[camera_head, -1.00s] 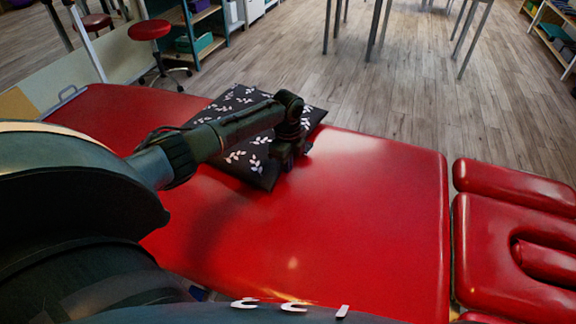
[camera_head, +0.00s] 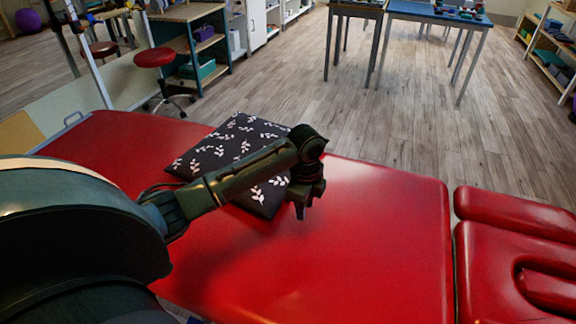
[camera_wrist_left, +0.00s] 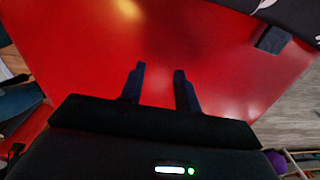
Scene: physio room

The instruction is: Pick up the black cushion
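The black cushion (camera_head: 225,148) has a white leaf pattern and lies flat on the red treatment table (camera_head: 375,235). My left forearm crosses in front of it and hides part of its right side. My left gripper (camera_head: 301,210) hangs just right of the cushion, pointing down over bare red padding. In the left wrist view, its two fingers (camera_wrist_left: 159,78) are apart with only the red surface between them. A dark edge of the cushion (camera_wrist_left: 285,10) shows at that view's top right, clear of the fingers. My right gripper is not in view.
A separate red padded section (camera_head: 515,245) is at the right. A red stool (camera_head: 154,58) and shelves (camera_head: 195,45) stand behind. A blue-topped table (camera_head: 435,12) stands farther back. The table padding right of my gripper is clear.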

